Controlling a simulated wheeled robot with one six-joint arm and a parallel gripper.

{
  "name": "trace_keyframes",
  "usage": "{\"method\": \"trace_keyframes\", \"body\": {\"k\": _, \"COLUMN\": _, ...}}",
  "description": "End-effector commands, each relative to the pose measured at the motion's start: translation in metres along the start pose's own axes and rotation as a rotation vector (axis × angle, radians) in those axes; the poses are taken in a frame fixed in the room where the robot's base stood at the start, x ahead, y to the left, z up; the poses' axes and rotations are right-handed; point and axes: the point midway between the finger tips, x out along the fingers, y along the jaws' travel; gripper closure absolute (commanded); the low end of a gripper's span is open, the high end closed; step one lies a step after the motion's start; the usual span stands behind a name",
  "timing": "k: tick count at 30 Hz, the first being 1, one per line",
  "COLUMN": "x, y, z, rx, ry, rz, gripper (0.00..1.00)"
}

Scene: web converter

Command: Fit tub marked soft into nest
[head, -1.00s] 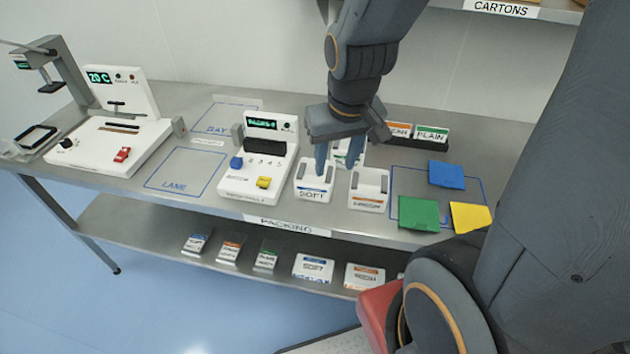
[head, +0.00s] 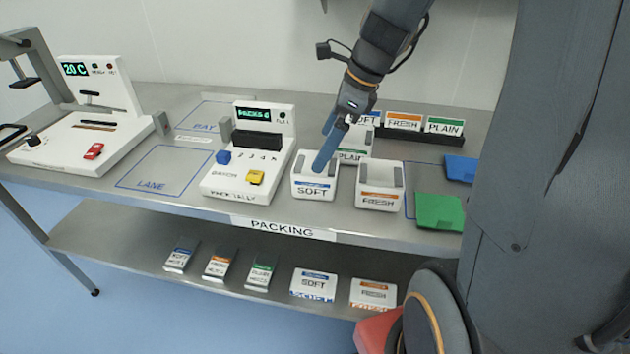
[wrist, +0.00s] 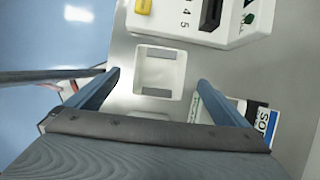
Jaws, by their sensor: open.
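The tub marked SOFT (head: 314,190) is a white tub with a blue band on its label. It stands upright on the table just right of the white counter machine. My gripper (head: 322,163) is open at the tub, its blue fingers reaching down and partly covering it. In the wrist view a white tub with a square hollow (wrist: 140,72) lies between the two spread fingertips (wrist: 158,79), with a gap to each. I cannot tell which part is the nest.
A FRESH tub (head: 379,200) stands close on the right, and a PLAIN tub (head: 352,157) behind. The counter machine (head: 235,185) is close on the left. A 20 C machine (head: 110,150) stands far left. The marked LANE area (head: 163,168) is clear.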

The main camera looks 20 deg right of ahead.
Motion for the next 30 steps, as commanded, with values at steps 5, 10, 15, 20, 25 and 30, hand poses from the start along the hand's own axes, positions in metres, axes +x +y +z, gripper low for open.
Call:
{"method": "trace_keyframes", "body": {"k": 5, "x": 0.019, "y": 0.002, "z": -0.001, "rx": -0.002, "ry": 0.002, "rz": 0.005, "gripper": 0.00}}
{"method": "trace_keyframes", "body": {"k": 10, "x": 0.036, "y": 0.002, "z": -0.003, "rx": -0.003, "ry": 0.004, "rz": 0.006, "gripper": 0.00}}
{"method": "trace_keyframes", "body": {"k": 15, "x": 0.060, "y": 0.002, "z": -0.004, "rx": -0.004, "ry": 0.003, "rz": 0.005, "gripper": 0.00}}
{"method": "trace_keyframes", "body": {"k": 20, "x": 0.070, "y": 0.001, "z": -0.004, "rx": -0.005, "ry": 0.003, "rz": 0.003, "gripper": 0.00}}
{"method": "trace_keyframes", "body": {"k": 25, "x": 0.071, "y": 0.001, "z": -0.004, "rx": -0.005, "ry": 0.003, "rz": 0.001, "gripper": 0.00}}
{"method": "trace_keyframes", "body": {"k": 30, "x": 0.071, "y": 0.001, "z": -0.004, "rx": -0.006, "ry": 0.003, "rz": 0.001, "gripper": 0.19}}
